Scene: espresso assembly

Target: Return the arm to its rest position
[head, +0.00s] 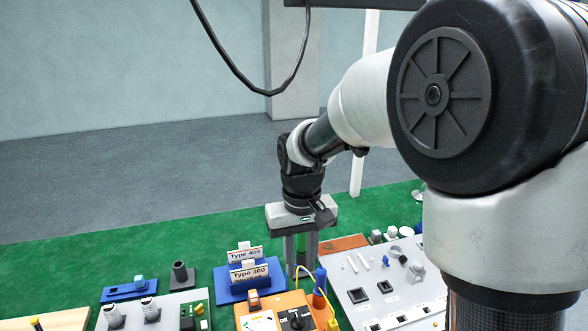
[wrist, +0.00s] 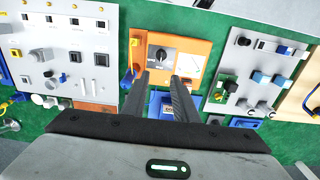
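My arm reaches out over the green table and bends down at the wrist. My gripper (head: 301,270) points down in the head view, just right of a blue holder with "Type 400" and "Type 300" cards (head: 235,290). In the wrist view, the two fingers of my gripper (wrist: 161,80) are apart with nothing held between them. Part of the blue holder (wrist: 167,101) shows below, between the fingers. The fingertips' exact height above the table is hard to tell.
An orange box with a black knob (head: 297,319) stands in front of the holder. A white panel with switches and sockets (head: 375,309) lies to the right. A grey panel with connectors (head: 165,312) lies to the left. Green table (head: 130,242) is bare behind.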

